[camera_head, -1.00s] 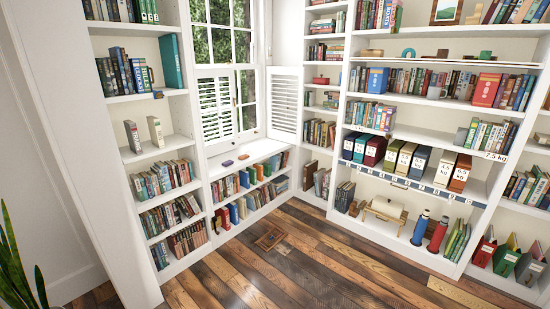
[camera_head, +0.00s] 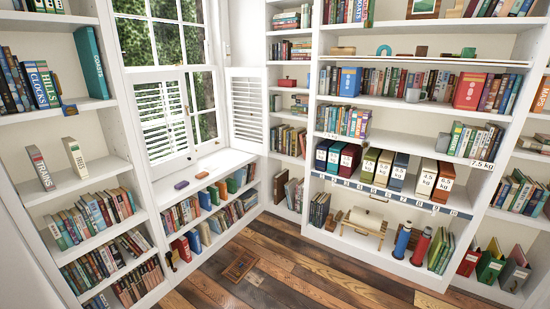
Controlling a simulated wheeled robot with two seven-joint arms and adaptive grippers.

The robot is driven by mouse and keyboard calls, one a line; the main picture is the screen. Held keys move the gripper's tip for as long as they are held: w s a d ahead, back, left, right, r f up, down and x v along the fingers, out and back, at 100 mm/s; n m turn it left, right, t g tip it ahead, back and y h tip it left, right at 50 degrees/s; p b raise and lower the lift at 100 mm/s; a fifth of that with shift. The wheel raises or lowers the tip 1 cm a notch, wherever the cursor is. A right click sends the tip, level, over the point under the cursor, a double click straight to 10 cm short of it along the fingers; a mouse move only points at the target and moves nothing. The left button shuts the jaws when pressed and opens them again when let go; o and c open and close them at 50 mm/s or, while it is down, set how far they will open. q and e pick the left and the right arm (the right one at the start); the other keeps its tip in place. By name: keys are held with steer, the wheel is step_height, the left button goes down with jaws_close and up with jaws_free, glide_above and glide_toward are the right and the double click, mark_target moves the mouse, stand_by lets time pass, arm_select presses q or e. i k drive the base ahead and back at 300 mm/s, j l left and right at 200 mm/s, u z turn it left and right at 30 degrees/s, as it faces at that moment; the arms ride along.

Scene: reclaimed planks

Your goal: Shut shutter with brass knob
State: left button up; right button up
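Two white louvered shutters hang at the lower part of the window (camera_head: 160,42). The left shutter (camera_head: 160,118) stands across the left part of the lower panes. The right shutter (camera_head: 247,108) is swung open, off the glass, beside the right wall of the window recess. Bare glass with greenery behind shows between them. A brass knob is too small to make out for certain on either shutter. Neither of my grippers is in view.
A low bookcase with a white sill top (camera_head: 205,172) stands under the window, with a purple and an orange small item on it. Tall bookcases flank it left and right. The plank floor (camera_head: 262,262) in front is clear except for a flat brown floor piece (camera_head: 240,265).

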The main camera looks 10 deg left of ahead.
mark_target(254, 147)
steer(key=i+l+u, duration=0.1)
steer(key=i, duration=0.75)
steer(key=i+l+u, duration=0.1)
steer(key=i+u, duration=0.25)
steer(key=i+l+u, duration=0.3)
steer(key=i, duration=0.2)
steer(key=i+l+u, duration=0.35)
steer(key=i+j, duration=0.2)
steer(key=j, duration=0.2)
steer(key=i+j, duration=0.25)
steer(key=j, duration=0.2)
steer(key=i+j, duration=0.2)
steer(key=j, duration=0.2)
